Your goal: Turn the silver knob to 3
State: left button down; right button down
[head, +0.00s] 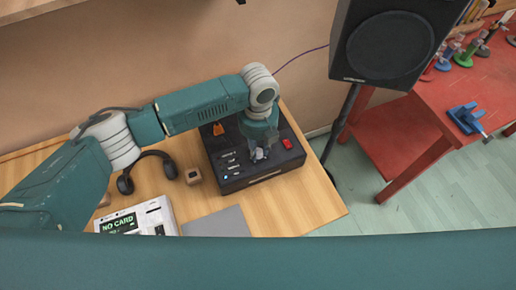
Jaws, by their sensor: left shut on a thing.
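A black control box (238,181) sits on the wooden table, with a red button or switch (287,144) at its right, an orange part (218,129) at its back left and several small sliders on its left side. My left gripper (261,153) points down onto the middle of the box's top. It is shut on what looks like the silver knob, which it mostly hides. The knob's pointer and any numbers around it cannot be read. My right gripper does not show.
Black headphones (126,184), a small wooden block (193,176), a white device reading "NO CARD" (160,212) and a grey pad (216,223) lie left and front of the box. A black speaker (390,45) on a stand and a red workbench (440,95) stand right.

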aim_at(258, 151)
pick_arm(q)
jog(key=shift+w+r+m+b, duration=0.15)
jog(key=shift+m+b, duration=0.3)
jog(key=shift+m, duration=1.75)
jog(key=c, duration=1.5)
grip_release()
notch_tip(258, 151, up, 12)
jog(key=shift+f, duration=0.1)
